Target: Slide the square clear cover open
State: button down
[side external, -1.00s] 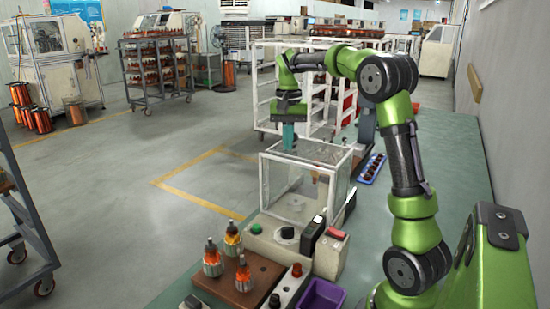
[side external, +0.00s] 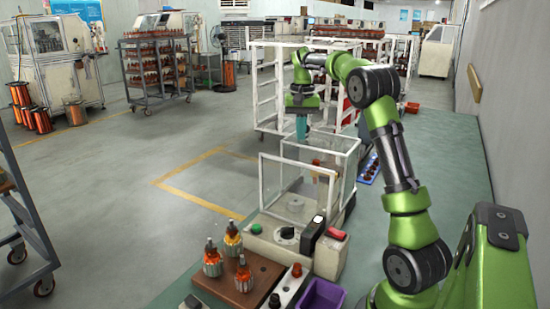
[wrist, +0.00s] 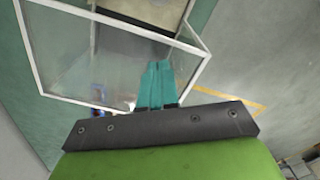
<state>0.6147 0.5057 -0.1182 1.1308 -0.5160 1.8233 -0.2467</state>
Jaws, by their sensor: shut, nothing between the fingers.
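The square clear cover (side external: 334,156), with a pale frame, sits shifted back over the winding machine (side external: 262,240). A pale front frame (side external: 262,182) stands at the machine's near side, and an open gap lies between it and the cover. My gripper (side external: 301,138) points down at the cover's upper left edge, its teal fingers together and empty. In the wrist view the cover's clear panel (wrist: 85,55) fills the upper left, and the shut fingertips (wrist: 158,64) overlap its frame. I cannot tell whether they touch it.
Several armatures (side external: 212,262) stand on a brown board at the front. A purple bin (side external: 322,298) is at the front edge. A blue tray (side external: 369,168) lies right of the cover, and a white rack (side external: 262,90) stands behind.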

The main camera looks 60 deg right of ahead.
jog(key=shift+d, duration=1.2)
jog(key=shift+a+r, duration=0.15)
jog(key=shift+r, duration=0.75)
jog(key=shift+a+r, duration=0.1)
jog(key=shift+r, duration=0.75)
jog(key=shift+a+r, duration=0.2)
jog(key=shift+r, duration=0.45)
jog(key=shift+a+r, duration=0.25)
jog(key=shift+r, duration=0.45)
jog(key=shift+a+r, duration=0.2)
jog(key=shift+r, duration=0.45)
